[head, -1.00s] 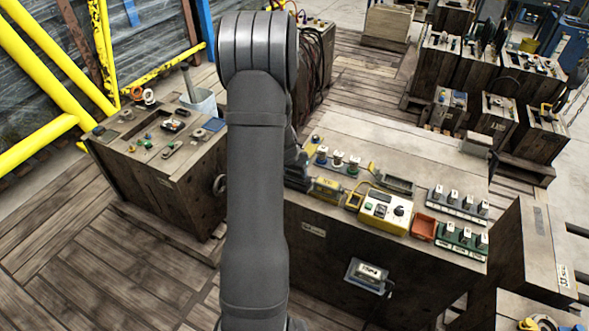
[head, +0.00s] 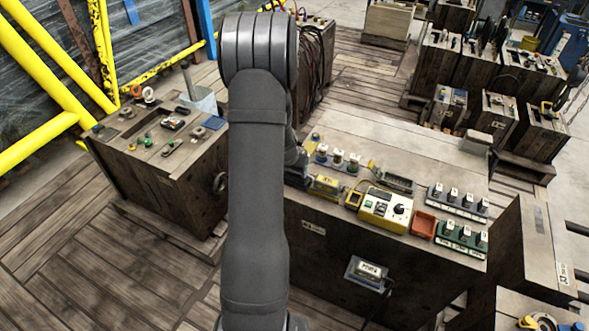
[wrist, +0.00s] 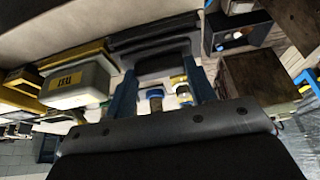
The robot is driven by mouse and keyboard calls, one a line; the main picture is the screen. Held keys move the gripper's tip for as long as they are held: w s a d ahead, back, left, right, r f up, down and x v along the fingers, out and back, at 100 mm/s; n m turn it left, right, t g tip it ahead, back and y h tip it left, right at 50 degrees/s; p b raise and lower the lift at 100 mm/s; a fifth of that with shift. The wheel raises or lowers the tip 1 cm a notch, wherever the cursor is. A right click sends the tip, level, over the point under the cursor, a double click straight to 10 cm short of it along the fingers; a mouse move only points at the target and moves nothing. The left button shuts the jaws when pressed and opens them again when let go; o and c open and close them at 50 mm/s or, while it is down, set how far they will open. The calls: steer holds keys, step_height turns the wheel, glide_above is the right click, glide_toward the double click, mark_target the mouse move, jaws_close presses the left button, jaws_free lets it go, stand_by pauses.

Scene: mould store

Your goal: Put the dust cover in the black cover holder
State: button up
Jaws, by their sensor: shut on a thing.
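In the wrist view my gripper (wrist: 160,61) has its two blue fingers on either side of a dark, flat-faced piece, which I take to be the dust cover (wrist: 160,70). The fingers are shut on it. Just beyond it lies a long black holder (wrist: 153,32), which looks like the cover holder; I cannot tell whether the cover touches it. In the head view my grey arm hides the fingers and the cover. A dark tray (head: 396,183), possibly the same holder, lies behind the yellow control box on the middle bench.
The yellow control box (head: 384,209), an orange tray (head: 424,224) and racks of small white-labelled parts (head: 459,200) stand on the bench. A grey box with a yellow label (wrist: 76,84) is close left of my gripper. The bench's back strip (head: 400,140) is mostly clear.

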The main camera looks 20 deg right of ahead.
stand_by(0.3)
steer(key=o, duration=1.5)
steer(key=shift+c, duration=0.2)
steer(key=shift+r, duration=3.7)
steer(key=shift+f, duration=0.1)
steer(key=shift+f, duration=3.65)
